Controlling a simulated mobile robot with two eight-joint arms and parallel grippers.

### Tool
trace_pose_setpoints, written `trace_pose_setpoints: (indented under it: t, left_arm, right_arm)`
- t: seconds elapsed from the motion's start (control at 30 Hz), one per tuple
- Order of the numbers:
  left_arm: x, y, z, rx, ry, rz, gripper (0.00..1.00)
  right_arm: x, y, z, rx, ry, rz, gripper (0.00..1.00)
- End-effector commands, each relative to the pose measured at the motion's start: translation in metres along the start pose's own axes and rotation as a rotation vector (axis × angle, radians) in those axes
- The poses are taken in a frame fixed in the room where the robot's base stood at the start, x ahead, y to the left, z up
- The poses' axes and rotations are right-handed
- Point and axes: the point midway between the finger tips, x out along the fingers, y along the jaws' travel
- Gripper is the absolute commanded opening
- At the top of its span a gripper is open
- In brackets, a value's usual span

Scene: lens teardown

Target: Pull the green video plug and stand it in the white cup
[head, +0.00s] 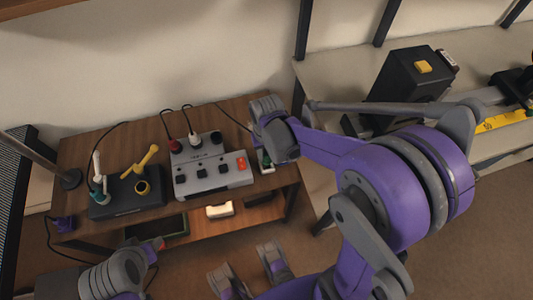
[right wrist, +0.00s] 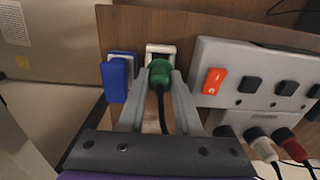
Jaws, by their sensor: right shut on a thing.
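The green video plug (right wrist: 160,73) is between the fingers of my right gripper (right wrist: 157,90) in the right wrist view, with its black cable hanging between them. The gripper is shut on it. The plug is right at a white socket (right wrist: 160,50); I cannot tell whether it is still seated. In the head view my right gripper (head: 268,148) is over the right end of the wooden desk and hides most of the plug. I cannot make out the white cup for certain. My left arm shows at the lower left; its fingers are unclear.
A grey switch box (head: 212,176) with orange and black switches is on the other side. A black box (head: 125,195) with yellow and teal items sits at the desk's left. A white object (head: 220,210) lies below.

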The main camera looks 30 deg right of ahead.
Motion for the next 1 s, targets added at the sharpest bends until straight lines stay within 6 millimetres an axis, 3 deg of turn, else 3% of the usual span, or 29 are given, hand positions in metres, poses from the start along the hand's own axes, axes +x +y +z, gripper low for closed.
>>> trace_pose_setpoints:
  t: [1.0]
  left_arm:
    - [0.01, 0.0, 0.005, 0.0, -0.004, 0.0, 0.5]
  right_arm:
    - [0.013, 0.0, 0.0, 0.0, 0.0, 0.0, 0.0]
